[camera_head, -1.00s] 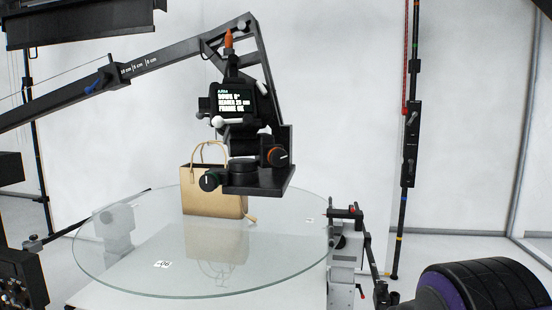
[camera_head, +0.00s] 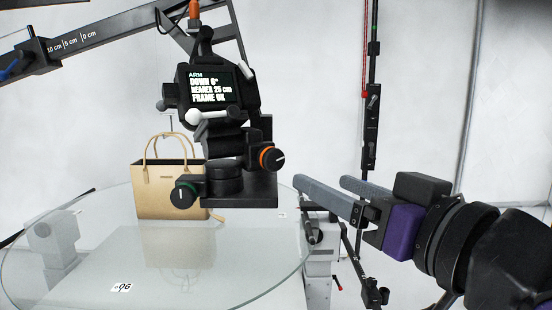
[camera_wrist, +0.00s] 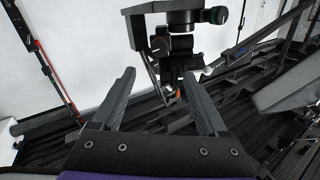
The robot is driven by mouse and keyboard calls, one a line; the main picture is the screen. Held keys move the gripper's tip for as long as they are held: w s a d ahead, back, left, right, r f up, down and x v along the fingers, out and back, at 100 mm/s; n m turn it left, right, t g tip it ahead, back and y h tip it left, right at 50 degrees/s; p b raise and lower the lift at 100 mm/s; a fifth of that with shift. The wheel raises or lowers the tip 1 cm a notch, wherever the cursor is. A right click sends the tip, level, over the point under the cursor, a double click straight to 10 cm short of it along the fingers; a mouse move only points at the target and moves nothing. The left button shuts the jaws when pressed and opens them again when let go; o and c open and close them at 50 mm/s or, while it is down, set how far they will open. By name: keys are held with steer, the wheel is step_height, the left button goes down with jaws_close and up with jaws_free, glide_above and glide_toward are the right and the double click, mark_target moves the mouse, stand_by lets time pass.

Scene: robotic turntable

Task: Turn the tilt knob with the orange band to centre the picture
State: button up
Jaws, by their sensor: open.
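The tilt knob with the orange band (camera_head: 271,158) sits on the right side of the camera head (camera_head: 225,120), its white pointer line facing out. My gripper (camera_head: 320,183) is open and empty, to the right of the knob and slightly lower, with a gap between them. In the wrist view the camera head (camera_wrist: 176,60) appears upside down beyond my open fingers (camera_wrist: 160,74); I cannot clearly make out the orange band there. The screen (camera_head: 210,88) reads "ARM, DOWN 0°, NEARER 25 cm, FRAME OK".
A green-banded knob (camera_head: 184,194) is at the camera head's lower left. A tan handbag (camera_head: 155,190) stands on the glass turntable (camera_head: 80,270). A dark vertical pole (camera_head: 371,130) stands behind my gripper. The crane beam (camera_head: 90,30) crosses the upper left.

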mark_target(276, 160)
steer(key=x, duration=1.4)
steer(key=shift+w, duration=0.1)
jaws_close()
